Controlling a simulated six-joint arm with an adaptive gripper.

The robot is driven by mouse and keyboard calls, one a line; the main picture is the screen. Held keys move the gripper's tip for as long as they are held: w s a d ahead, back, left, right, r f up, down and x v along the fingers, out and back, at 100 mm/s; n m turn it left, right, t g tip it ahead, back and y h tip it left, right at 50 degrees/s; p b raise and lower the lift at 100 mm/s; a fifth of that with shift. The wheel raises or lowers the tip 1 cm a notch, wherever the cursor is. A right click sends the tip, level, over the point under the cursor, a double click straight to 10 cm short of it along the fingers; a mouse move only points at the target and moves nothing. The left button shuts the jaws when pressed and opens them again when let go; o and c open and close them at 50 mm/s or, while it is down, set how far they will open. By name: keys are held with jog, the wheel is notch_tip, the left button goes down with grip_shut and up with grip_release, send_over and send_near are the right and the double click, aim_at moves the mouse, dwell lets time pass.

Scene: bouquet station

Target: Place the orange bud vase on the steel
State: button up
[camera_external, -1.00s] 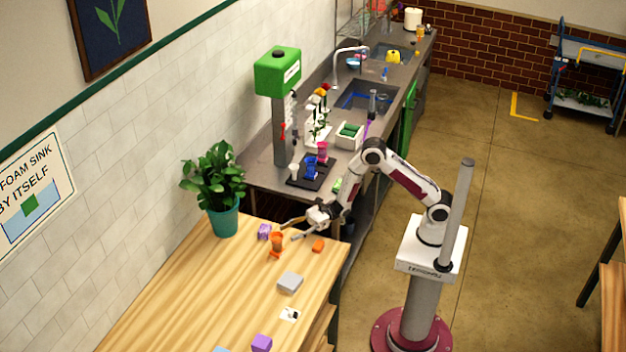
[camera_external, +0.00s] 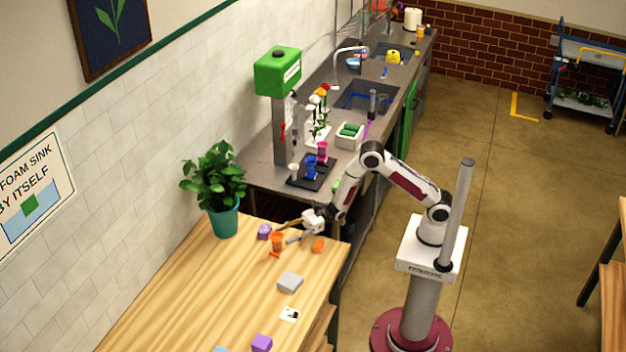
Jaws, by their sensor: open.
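The orange bud vase (camera_external: 277,243) stands upright on the wooden table near its far end. My gripper (camera_external: 283,233) is open, low over the table, with its fingers pointing left. Its fingertips are right at the vase's top, one behind it and one to its right. I cannot tell whether the fingers touch the vase. The steel counter (camera_external: 258,170) runs back along the wall beyond the wooden table.
A grey block (camera_external: 290,282) sits nearer. A potted plant (camera_external: 222,219) stands left. On the counter, a black tray (camera_external: 296,181) holds blue and pink vases, beside a green-topped dispenser (camera_external: 277,72).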

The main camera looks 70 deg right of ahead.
aim_at(277, 246)
jog(key=shift+x, duration=2.6)
jog(key=shift+s+a, duration=0.1)
jog(key=shift+s, duration=0.05)
grip_shut()
